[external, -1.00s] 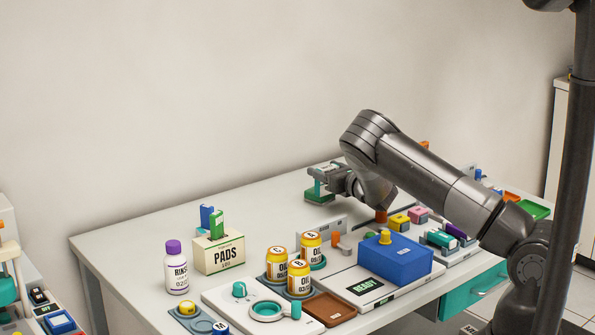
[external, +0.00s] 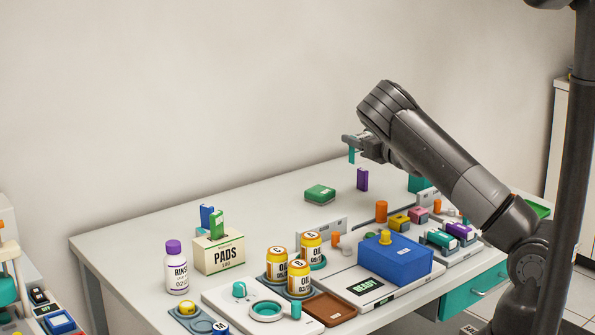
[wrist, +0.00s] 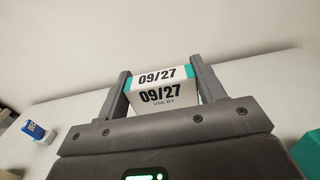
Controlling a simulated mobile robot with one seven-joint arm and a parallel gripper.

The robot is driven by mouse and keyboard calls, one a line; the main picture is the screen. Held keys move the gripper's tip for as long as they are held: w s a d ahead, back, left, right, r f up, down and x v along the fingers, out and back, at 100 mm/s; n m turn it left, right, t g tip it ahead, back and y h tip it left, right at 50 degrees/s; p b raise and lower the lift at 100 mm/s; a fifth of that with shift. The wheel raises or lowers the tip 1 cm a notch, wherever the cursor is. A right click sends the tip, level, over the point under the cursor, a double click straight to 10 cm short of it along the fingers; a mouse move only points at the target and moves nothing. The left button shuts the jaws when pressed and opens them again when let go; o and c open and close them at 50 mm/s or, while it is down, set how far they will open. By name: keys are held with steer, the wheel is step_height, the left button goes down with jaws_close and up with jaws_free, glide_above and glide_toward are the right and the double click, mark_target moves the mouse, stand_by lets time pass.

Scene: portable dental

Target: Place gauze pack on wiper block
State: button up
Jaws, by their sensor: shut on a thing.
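My gripper (external: 350,147) is raised above the back of the table and shut on a small teal-and-white box (wrist: 162,88). In the wrist view the box is marked "09/27" and "USE BY" and sits between both fingers; I take it as the gauze pack. In the external view only a thin teal side of the box (external: 352,157) shows. A flat green block (external: 320,193) lies on the table below and left of my gripper, apart from it. A purple block (external: 362,180) stands nearby. No readable label tells me which block is the wiper block.
The white table (external: 265,205) is clear at its back left. Orange-and-white bottles (external: 299,278), a blue box (external: 395,258), a PADS box (external: 218,253) and a purple-capped bottle (external: 177,272) crowd the front. Small coloured blocks stand at the right.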

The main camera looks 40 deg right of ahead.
steer(key=shift+s+d+r, duration=0.95)
steer(key=shift+d+r, duration=0.05)
steer(key=shift+d, duration=0.15)
glide_above(327, 193)
steer(key=shift+f, duration=5.55)
steer(key=o, duration=1)
steer(key=shift+f, duration=0.1)
steer(key=shift+o, duration=0.2)
